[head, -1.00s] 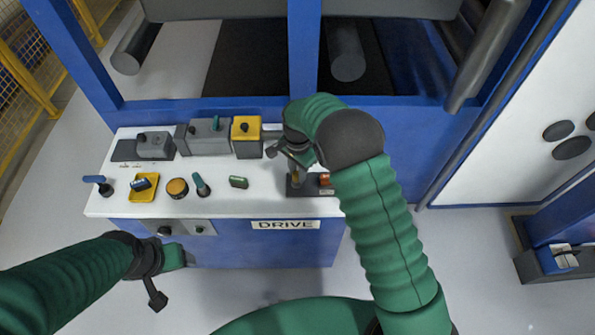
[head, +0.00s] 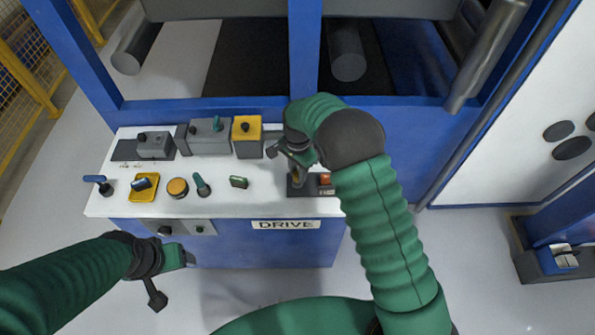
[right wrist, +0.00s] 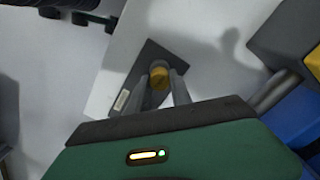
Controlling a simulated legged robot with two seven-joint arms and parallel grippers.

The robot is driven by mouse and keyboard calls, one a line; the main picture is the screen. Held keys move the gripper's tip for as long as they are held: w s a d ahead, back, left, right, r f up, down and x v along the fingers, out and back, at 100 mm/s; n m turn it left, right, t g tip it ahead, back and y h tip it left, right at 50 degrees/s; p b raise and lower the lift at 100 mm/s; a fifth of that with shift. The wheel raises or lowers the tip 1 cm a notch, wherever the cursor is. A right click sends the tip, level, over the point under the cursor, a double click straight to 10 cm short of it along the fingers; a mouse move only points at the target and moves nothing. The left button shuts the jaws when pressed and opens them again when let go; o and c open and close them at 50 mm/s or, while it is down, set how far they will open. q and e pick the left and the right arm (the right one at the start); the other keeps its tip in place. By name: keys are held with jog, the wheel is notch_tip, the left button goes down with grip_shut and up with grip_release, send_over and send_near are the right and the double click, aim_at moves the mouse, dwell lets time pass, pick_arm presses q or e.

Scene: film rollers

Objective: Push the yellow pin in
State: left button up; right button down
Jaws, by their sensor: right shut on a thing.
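The yellow pin (right wrist: 159,78) shows as a round yellow top in the right wrist view, on a dark base plate (right wrist: 135,83). My right gripper (right wrist: 167,88) has its two grey fingers on either side of the pin and is shut on it. In the head view my right gripper (head: 298,172) is over the same dark plate at the right end of the white console, and it mostly hides the pin. How deep the pin sits cannot be told. My left gripper (head: 172,257) hangs in front of the console at the lower left; its fingers are not clear.
The white console (head: 220,165) carries a yellow box (head: 247,135), grey switch boxes (head: 208,135), an orange knob (head: 177,187) and a green switch (head: 239,182). A red button (head: 325,179) is close beside my right gripper. A blue frame with rollers stands behind.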

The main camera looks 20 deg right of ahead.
aim_at(296, 174)
jog(key=shift+a, duration=0.15)
jog(key=shift+f, duration=0.9)
jog(key=c, duration=1.1)
grip_release()
jog(key=shift+c, duration=0.2)
notch_tip(296, 174, up, 17)
